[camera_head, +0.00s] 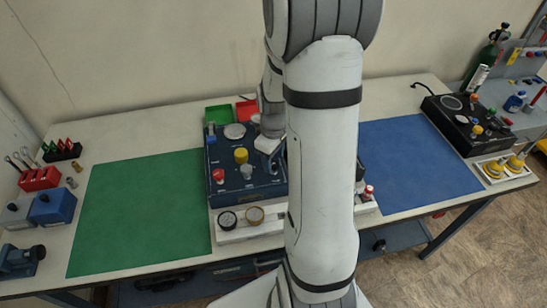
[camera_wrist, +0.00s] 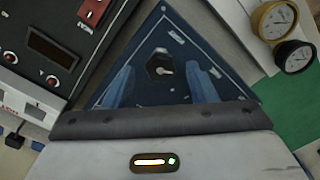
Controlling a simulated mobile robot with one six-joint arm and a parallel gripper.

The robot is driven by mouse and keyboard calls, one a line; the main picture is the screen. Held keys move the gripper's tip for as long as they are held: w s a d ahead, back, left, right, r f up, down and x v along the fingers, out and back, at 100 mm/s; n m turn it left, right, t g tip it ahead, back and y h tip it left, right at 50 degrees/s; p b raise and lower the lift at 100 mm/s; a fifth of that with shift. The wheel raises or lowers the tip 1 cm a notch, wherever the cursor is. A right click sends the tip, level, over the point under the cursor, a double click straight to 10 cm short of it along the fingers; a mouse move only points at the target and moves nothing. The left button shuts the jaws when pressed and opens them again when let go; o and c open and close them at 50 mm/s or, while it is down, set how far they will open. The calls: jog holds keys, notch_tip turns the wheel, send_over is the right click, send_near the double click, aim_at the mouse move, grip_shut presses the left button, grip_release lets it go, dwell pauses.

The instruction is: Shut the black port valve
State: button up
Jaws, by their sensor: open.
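In the wrist view, a black knob with a pale centre piece (camera_wrist: 160,66) sits on the dark blue panel (camera_wrist: 150,38). It appears to be the black port valve; its setting is too small to read. My gripper (camera_wrist: 163,86) is open, with one bluish finger on each side of the knob in the picture. I cannot tell how far above the panel the fingertips are. In the head view, the blue panel (camera_head: 215,150) stands mid-table, and my arm hides its right part, the black knob and most of my gripper.
On the panel stand a yellow knob (camera_head: 241,155), a red knob (camera_head: 218,174) and a grey knob (camera_head: 246,172). Black (camera_head: 227,219) and yellow (camera_head: 255,214) gauges are in front. A dark box with a display (camera_wrist: 55,50) is close by. Green (camera_head: 140,210) and blue (camera_head: 415,160) mats are clear.

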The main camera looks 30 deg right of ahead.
jog(key=shift+f, duration=0.55)
jog(key=c, duration=1)
